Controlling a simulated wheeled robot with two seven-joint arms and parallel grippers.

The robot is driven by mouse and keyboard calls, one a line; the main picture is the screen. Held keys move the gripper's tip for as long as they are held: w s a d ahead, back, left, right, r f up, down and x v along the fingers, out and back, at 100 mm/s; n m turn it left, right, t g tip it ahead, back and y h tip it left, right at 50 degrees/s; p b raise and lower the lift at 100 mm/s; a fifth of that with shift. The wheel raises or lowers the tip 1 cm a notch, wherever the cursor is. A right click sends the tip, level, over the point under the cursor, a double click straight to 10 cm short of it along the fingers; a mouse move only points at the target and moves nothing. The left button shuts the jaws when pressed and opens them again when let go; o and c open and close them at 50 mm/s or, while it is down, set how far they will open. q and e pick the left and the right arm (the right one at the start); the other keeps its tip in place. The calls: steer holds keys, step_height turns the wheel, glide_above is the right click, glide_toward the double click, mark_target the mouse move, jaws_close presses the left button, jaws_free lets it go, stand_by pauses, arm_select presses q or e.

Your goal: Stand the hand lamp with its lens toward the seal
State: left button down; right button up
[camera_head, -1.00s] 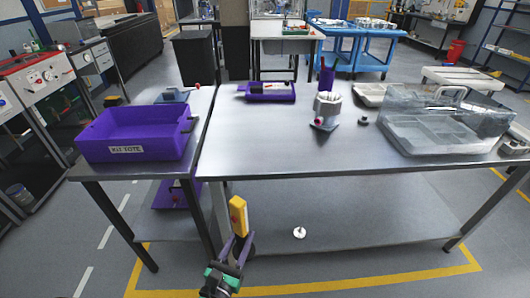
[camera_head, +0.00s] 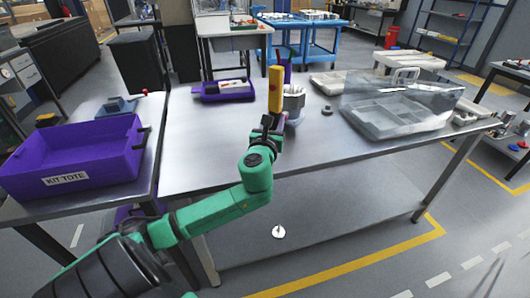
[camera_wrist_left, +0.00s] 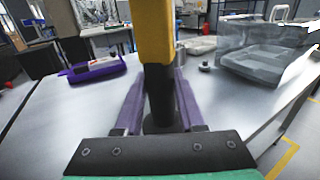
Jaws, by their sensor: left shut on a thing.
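The hand lamp (camera_head: 275,88), with a yellow upper body and a dark lower part, is upright in my left gripper (camera_head: 268,122), above the table. In the left wrist view the purple fingers (camera_wrist_left: 158,100) are shut on both sides of the lamp's dark part, and the yellow body (camera_wrist_left: 154,35) rises above them. The grey machined housing (camera_head: 293,102) stands on the table behind and right of the lamp, partly hidden by it. I cannot pick out the seal for sure. Which way the lens faces is unclear. My right gripper is not in view.
A small dark round part (camera_head: 327,109) lies right of the housing. A clear lidded case (camera_head: 395,112) stands at the table's right. A purple tray (camera_head: 226,92) is at the back left. The kit tote (camera_head: 75,155) is on the left table. The table's left front is clear.

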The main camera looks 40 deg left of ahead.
arm_select(q)
steer(key=w+a+r+b, duration=0.1)
steer(key=w+a+r, duration=0.2)
steer(key=a+r, duration=0.6)
steer(key=f+b, duration=0.1)
steer(key=f, duration=0.5)
steer(key=d+f+b, duration=0.1)
steer(key=f+b, duration=0.1)
steer(key=f, duration=0.3)
steer(key=f+b, duration=0.2)
steer(key=f, duration=0.4)
steer(key=shift+d+f, duration=0.35)
steer(key=shift+d, duration=0.05)
steer(key=shift+w+r, duration=0.1)
steer(key=c, duration=0.5)
jaws_free()
